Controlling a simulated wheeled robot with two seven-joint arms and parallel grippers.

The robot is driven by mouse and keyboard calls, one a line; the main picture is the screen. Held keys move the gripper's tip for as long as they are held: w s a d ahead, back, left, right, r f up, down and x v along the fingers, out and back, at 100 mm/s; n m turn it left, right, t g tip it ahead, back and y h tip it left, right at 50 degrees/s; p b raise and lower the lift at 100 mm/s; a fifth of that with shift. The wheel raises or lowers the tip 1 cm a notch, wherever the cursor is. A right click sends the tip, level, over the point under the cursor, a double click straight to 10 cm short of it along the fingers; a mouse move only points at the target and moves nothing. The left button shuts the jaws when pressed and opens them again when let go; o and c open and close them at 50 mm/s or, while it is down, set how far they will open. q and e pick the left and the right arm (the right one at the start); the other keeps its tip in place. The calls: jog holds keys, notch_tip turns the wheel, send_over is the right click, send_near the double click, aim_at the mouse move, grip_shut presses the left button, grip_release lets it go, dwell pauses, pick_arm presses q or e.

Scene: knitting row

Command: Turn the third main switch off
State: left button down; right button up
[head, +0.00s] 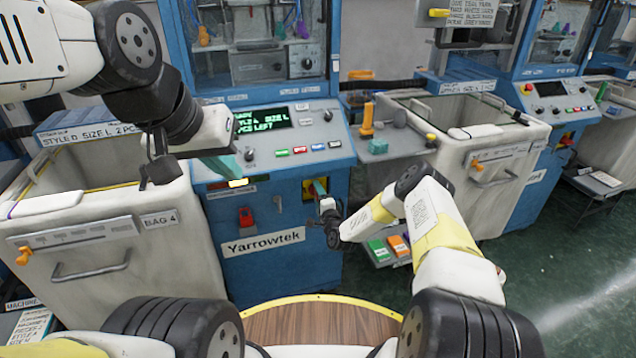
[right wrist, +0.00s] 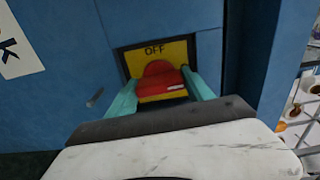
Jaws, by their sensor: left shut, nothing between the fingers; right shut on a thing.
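The main switch (right wrist: 160,80) in the right wrist view is a red knob on a yellow plate (right wrist: 180,50) marked OFF at the top. It is set in a recess of the blue Yarrowtek machine (head: 285,205). My right gripper (right wrist: 150,90) has its teal fingers either side of the red knob, shut on it. A pale mark lies across the knob's front; the lower part is hidden by my gripper. In the head view my right gripper (head: 325,195) hides most of this switch. My left gripper (head: 222,168) is shut and empty before the machine's panel.
A red device (head: 246,216) sits left of the switch on the same front. A grey bin (head: 120,235) labelled BAG 4 stands left, another bin (head: 480,165) right. A further machine at right has a red and yellow switch (head: 567,139). Green floor (head: 540,255) lies open at right.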

jog(key=n, duration=0.4)
jog(key=shift+n, duration=0.3)
jog(key=n, duration=0.4)
jog(key=shift+n, duration=0.3)
jog(key=n, duration=0.4)
jog(key=shift+n, duration=2.1)
jog(key=shift+f, duration=0.1)
jog(key=o, duration=1.1)
jog(key=v, duration=0.8)
